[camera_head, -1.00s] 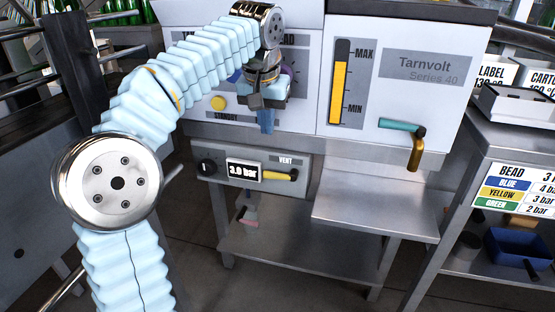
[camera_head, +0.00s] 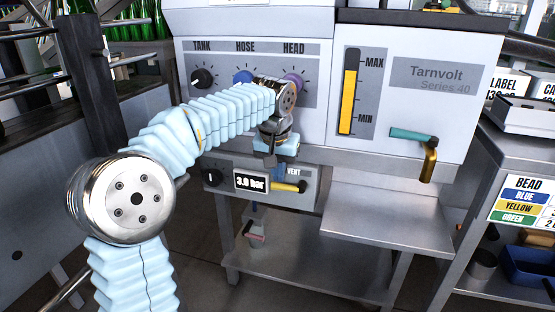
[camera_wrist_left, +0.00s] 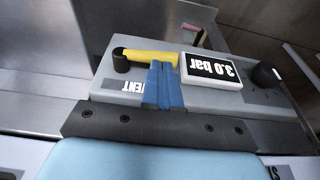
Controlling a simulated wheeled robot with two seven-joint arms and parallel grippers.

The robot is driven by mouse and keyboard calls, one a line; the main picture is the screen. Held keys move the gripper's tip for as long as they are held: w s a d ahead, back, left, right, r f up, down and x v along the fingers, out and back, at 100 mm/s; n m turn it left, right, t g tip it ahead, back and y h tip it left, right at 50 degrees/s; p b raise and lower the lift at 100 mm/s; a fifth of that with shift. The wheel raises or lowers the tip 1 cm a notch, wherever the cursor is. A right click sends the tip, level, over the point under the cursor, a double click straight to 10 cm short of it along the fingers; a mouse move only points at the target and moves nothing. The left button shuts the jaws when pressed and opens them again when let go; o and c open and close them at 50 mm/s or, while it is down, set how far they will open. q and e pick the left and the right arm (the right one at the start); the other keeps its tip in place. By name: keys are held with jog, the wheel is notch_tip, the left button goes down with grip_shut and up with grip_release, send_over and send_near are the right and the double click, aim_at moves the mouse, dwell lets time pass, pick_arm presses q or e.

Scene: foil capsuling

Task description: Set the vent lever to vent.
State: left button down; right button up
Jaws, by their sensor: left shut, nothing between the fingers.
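The vent lever (camera_head: 285,187) is a yellow handle on a dark pivot at its right end, lying nearly level under the VENT label on a small grey panel (camera_head: 222,190). In the left wrist view the lever (camera_wrist_left: 148,57) runs from its pivot towards the pressure display. My left gripper (camera_head: 271,160) points down just above the panel and hides part of it. In the left wrist view its blue fingers (camera_wrist_left: 163,85) are shut together, empty, tips beside the lever's free end. I cannot tell whether they touch it. My right gripper is out of view.
A display (camera_head: 252,182) reads 3.0 bar, with a black knob (camera_head: 212,177) to its left. TANK, HOSE and HEAD dials sit above. A steel shelf (camera_head: 385,215) juts out at right, below a teal-handled tap (camera_head: 412,135). The floor stand's lower shelf (camera_head: 325,265) is mostly bare.

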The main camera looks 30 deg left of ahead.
aim_at(274, 188)
pick_arm(q)
jog(key=shift+x, duration=1)
jog(key=shift+a+f, duration=0.1)
jog(key=shift+a+f+t+h+b, duration=0.35)
jog(key=shift+f+t+h, duration=0.1)
jog(key=shift+h, duration=0.55)
jog(key=f+h, duration=0.1)
jog(key=h+b, duration=0.1)
jog(key=f+n+t+h, duration=0.1)
jog(key=h, duration=0.1)
jog(key=shift+s+a+f, duration=0.15)
jog(key=shift+a+f, duration=0.1)
jog(key=shift+f, duration=0.05)
jog(key=shift+d+f+b, duration=0.15)
jog(key=shift+f+b, duration=0.15)
jog(key=shift+f, duration=0.35)
jog(key=shift+d+f+b, duration=0.15)
jog(key=shift+f+b, duration=0.15)
jog(key=shift+f, duration=0.4)
jog(key=shift+d+f, duration=0.1)
jog(key=shift+f, duration=0.1)
